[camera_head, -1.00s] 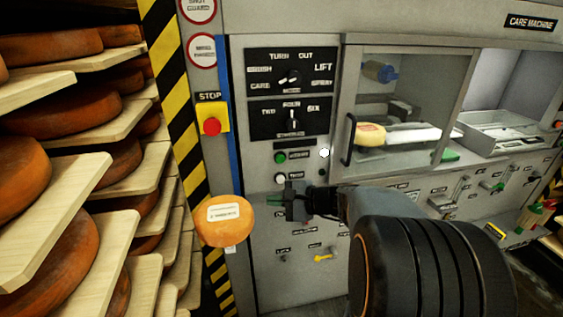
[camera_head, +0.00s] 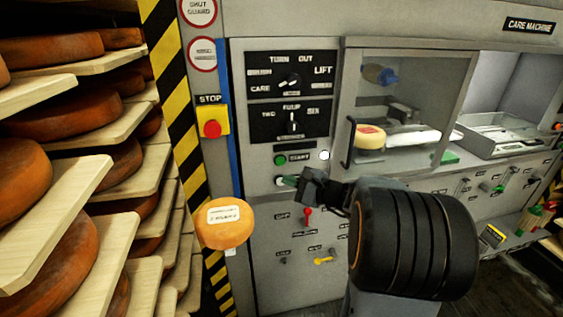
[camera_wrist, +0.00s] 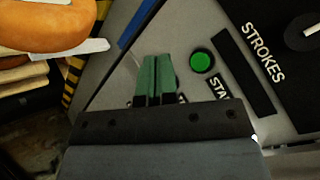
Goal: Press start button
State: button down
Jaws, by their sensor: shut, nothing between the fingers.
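The green start button (camera_head: 280,160) is on the care machine's grey front panel, left of the black START label. It shows in the wrist view as a round green button (camera_wrist: 202,60). My gripper (camera_head: 284,181) is just below it in the head view. In the wrist view the two green fingers (camera_wrist: 156,68) are shut together with nothing between them, left of the button, and a gap shows between them in the picture. I cannot tell how far the fingertips are from the panel.
A red STOP button (camera_head: 212,128) on a yellow plate is at the upper left. An orange cheese wheel (camera_head: 223,234) is at the lower left. The guard door (camera_head: 420,120) with a black handle is to the right. Shelves of cheese (camera_head: 60,155) stand at far left.

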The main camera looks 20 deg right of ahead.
aim_at(280, 161)
jog(key=shift+w+d+p, duration=0.1)
jog(key=shift+w+d, duration=0.1)
jog(key=shift+w, duration=0.9)
jog(key=shift+w+d+p, duration=0.1)
jog(key=shift+w+d, duration=0.15)
jog(key=shift+w, duration=0.85)
jog(key=shift+w+d+p, duration=0.1)
jog(key=shift+w+d, duration=0.1)
jog(key=shift+w, duration=0.9)
jog(key=shift+w, duration=0.15)
jog(key=shift+w+d, duration=0.1)
jog(key=shift+w, duration=0.2)
